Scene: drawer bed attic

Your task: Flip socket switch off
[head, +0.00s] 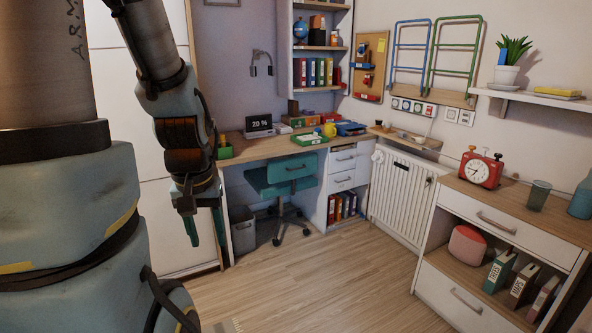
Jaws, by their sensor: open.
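A white socket strip (411,106) with several dark round sockets and a small red spot is on the far wall, below the blue and green racks. To its right are white wall plates (458,116), which look like outlets or switches. They are too small to tell any switch position. My gripper (205,231) hangs at the left, pointing down, with its two green fingers apart and nothing between them. It is well to the left of the socket strip and nearer to me, touching nothing.
A desk (262,148) and teal chair (283,177) stand at the back. A radiator (402,191) is below the sockets, with a small wooden shelf (420,141) above it. A dresser (506,212) with a red clock (481,170) stands at the right. The middle floor is clear.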

